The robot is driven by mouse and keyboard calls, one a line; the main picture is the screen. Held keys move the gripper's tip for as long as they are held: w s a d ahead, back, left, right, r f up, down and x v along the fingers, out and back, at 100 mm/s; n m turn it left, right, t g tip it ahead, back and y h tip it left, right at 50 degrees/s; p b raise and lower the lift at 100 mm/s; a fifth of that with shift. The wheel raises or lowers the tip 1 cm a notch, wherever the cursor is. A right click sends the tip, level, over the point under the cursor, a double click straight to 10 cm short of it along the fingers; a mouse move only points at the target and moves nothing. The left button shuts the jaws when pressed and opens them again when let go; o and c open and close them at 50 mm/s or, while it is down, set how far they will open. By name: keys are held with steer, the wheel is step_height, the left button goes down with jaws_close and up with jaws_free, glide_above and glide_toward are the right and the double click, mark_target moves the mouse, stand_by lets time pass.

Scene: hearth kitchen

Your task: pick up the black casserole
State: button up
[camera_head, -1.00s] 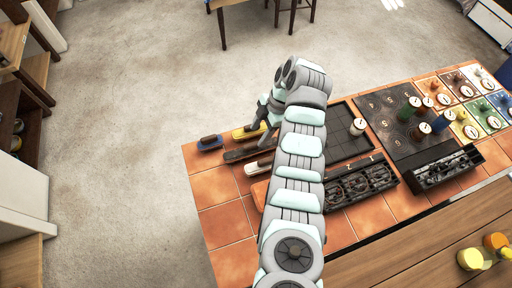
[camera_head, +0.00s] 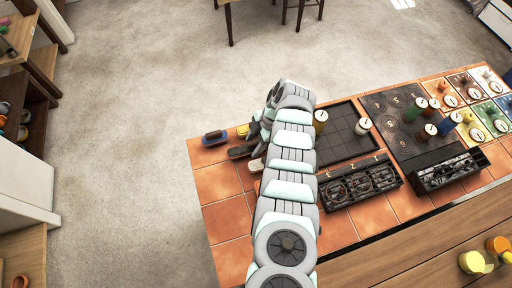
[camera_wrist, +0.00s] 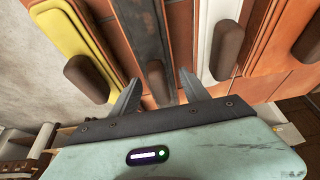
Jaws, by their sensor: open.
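The black casserole (camera_head: 240,152) is a long, narrow dark piece near the left end of the tiled counter, partly hidden by my arm in the head view. In the wrist view the black casserole (camera_wrist: 146,37) lies in the middle, with a brown knob-like handle (camera_wrist: 157,80) on top. My gripper (camera_wrist: 160,88) is open, with one finger on each side of this handle. I cannot tell whether the fingers touch it. In the head view my gripper is mostly hidden by my arm.
A yellow piece (camera_wrist: 68,32) lies left of the black casserole and a white one (camera_wrist: 224,25) right of it, both close and with brown handles. A dark grid tray (camera_head: 345,140) stands right of my arm.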

steer(key=shift+s+a+f, duration=0.1)
steer(key=shift+a+f, duration=0.05)
steer(key=shift+f, duration=0.4)
jaws_close()
stand_by(0.4)
